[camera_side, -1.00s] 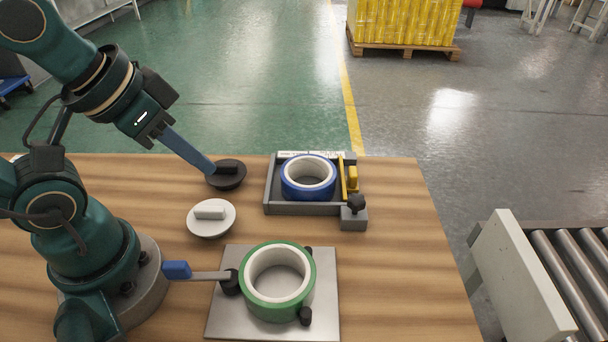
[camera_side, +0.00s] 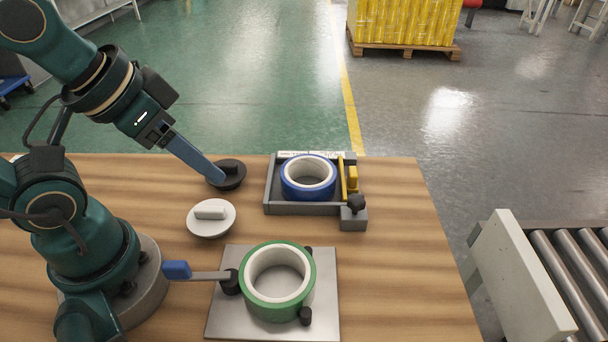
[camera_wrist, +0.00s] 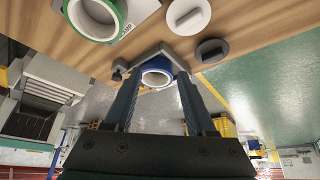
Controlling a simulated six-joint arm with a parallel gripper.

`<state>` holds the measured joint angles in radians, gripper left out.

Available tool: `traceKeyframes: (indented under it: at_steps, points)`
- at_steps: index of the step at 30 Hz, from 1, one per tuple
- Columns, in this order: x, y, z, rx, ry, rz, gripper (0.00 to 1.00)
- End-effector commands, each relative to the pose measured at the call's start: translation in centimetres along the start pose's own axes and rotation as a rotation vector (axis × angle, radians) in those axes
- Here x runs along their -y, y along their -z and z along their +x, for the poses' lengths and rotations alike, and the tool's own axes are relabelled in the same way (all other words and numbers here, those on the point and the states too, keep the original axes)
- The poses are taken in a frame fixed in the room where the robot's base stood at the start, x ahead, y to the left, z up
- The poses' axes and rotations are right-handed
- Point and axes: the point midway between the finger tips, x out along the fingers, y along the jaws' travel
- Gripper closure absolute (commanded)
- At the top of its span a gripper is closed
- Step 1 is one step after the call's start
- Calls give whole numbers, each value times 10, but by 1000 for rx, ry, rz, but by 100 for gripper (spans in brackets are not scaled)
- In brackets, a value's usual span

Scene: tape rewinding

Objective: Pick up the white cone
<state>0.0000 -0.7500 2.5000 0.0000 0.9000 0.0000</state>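The white cone (camera_side: 211,219) is a round white disc with a raised bar grip, lying on the wooden table left of the middle. It also shows at the top of the wrist view (camera_wrist: 188,14). My gripper (camera_side: 218,179) is above the table beyond the cone, and its blue fingers overlap the edge of the black disc (camera_side: 232,181) in the side view. In the wrist view my gripper's fingers (camera_wrist: 160,77) stand apart with nothing held between them. The cone is apart from the fingers.
A blue tape roll (camera_side: 308,190) sits in a grey holder (camera_side: 300,209) at the back. A green tape roll (camera_side: 249,296) sits on a metal plate (camera_side: 232,322) in front, with a blue-handled lever (camera_side: 177,270) pointing left. The table's right side is clear.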

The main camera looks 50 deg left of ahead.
Motion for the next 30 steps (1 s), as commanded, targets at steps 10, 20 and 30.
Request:
traceKeyframes:
  at_steps: [10,20,30]
  points:
    - [0,0,0,-1,0,39,45]
    - [7,10,15,97,-9,486,45]
    - [25,2,60,344,-126,801,45]
